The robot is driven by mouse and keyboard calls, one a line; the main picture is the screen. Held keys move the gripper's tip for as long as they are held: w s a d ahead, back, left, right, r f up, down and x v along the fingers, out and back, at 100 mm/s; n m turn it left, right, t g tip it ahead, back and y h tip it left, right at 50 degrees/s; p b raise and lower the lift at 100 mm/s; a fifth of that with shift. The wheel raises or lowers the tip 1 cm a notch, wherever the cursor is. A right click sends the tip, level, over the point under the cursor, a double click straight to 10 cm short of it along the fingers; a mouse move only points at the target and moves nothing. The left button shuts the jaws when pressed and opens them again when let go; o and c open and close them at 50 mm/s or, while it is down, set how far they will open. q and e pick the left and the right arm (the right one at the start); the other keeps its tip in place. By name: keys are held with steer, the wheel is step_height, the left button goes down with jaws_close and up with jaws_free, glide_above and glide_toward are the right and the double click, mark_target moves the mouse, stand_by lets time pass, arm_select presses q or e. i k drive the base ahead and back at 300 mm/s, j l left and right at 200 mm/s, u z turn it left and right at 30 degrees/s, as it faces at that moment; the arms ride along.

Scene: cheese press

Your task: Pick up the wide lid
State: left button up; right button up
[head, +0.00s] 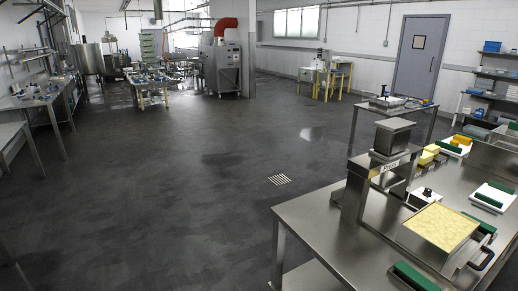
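No thing in the head view can be told for sure as the wide lid. On the steel table (310,212) at the right stands a steel press (358,190) with a block on top. In front of it is a square steel mould (465,262) filled level with a pale yellow mass (440,227), open on top, with a black handle (483,259) on its side. White flat pieces with green parts lie behind it, one at the right (495,197) and one farther back (455,147). Neither of my grippers is in view.
Yellow blocks (428,156) and a green bar (414,277) lie on the same table. A smaller table (400,105) stands behind it. The dark floor (170,190) at left and middle is clear. Benches (40,98) line the left wall; a grey door (421,58) is at the back.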

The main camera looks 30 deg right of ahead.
mark_target(496, 196)
steer(key=l+u, duration=0.1)
steer(key=l, duration=0.4)
steer(key=k+l+u, duration=0.1)
steer(key=l, duration=0.35)
steer(key=k+l, duration=0.1)
steer(key=l, duration=0.35)
steer(key=k+l+u, duration=0.15)
steer(key=l, duration=0.35)
steer(key=l+u, duration=0.1)
steer(key=l, duration=0.35)
steer(key=k+l+u, duration=0.1)
steer(key=l, duration=0.35)
steer(key=k, duration=0.1)
